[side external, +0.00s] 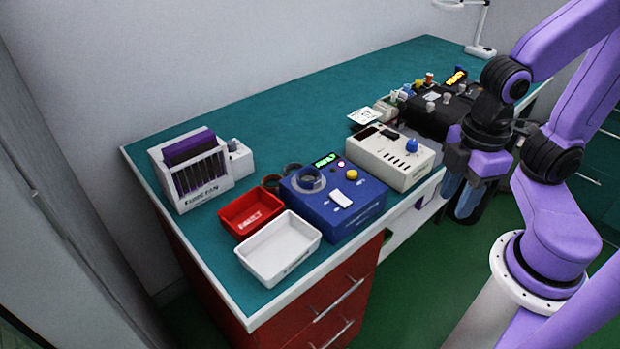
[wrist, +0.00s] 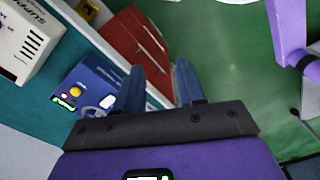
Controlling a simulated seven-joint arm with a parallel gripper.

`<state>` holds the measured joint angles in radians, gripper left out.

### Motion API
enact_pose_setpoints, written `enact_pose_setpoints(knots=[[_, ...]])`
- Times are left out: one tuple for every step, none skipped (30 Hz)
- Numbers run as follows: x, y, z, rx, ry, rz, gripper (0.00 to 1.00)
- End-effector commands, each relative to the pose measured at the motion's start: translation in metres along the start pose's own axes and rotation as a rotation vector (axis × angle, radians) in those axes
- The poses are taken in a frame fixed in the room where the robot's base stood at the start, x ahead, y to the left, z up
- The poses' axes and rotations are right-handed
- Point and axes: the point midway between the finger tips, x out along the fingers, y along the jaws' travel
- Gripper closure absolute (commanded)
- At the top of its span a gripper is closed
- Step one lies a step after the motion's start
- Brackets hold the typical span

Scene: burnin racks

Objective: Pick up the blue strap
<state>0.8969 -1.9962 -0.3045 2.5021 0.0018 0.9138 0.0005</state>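I cannot make out a blue strap for certain in either view. Small items crowd the dark block (side external: 435,118) at the far part of the bench, too small to tell apart. My gripper (side external: 460,198) hangs at the bench's front edge, beside the beige supply box. In the wrist view its two blue-grey fingers (wrist: 158,88) stand apart with nothing between them, over the drawer front and green floor.
The beige supply box (side external: 392,158) has a blue knob on top. A blue box (side external: 345,213), red tray (side external: 237,222), white tray (side external: 262,268) and card rack (side external: 163,178) stand left of it. A lamp base (side external: 480,50) is at the far end. The bench's back strip is clear.

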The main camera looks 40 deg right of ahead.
Motion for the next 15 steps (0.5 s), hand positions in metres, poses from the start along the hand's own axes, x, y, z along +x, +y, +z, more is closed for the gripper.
enact_pose_setpoints(knots=[[0.0, 0.0, 0.0, 0.0, 0.0, 0.0, 0.61], [0.0, 0.0, 0.0, 0.0, 0.0, 0.0, 0.61], [0.0, 0.0, 0.0, 0.0, 0.0, 0.0, 0.61], [0.0, 0.0, 0.0, 0.0, 0.0, 0.0, 0.61], [0.0, 0.0, 0.0, 0.001, 0.0, 0.0, 0.61], [0.0, 0.001, -0.001, 0.007, 0.0, 0.0, 0.61], [-0.001, 0.002, -0.003, 0.016, 0.0, 0.0, 0.61], [-0.001, 0.003, -0.004, 0.03, 0.0, 0.0, 0.61], [-0.003, 0.006, -0.008, 0.055, -0.001, 0.001, 0.61], [-0.004, 0.008, -0.012, 0.081, -0.002, 0.001, 0.61], [-0.005, 0.011, -0.016, 0.112, -0.002, 0.002, 0.61], [-0.007, 0.017, -0.024, 0.162, -0.001, 0.002, 0.61], [-0.009, 0.021, -0.029, 0.205, -0.002, 0.003, 0.61], [-0.011, 0.026, -0.035, 0.25, -0.004, 0.003, 0.61], [-0.014, 0.033, -0.044, 0.314, -0.003, 0.004, 0.61]])
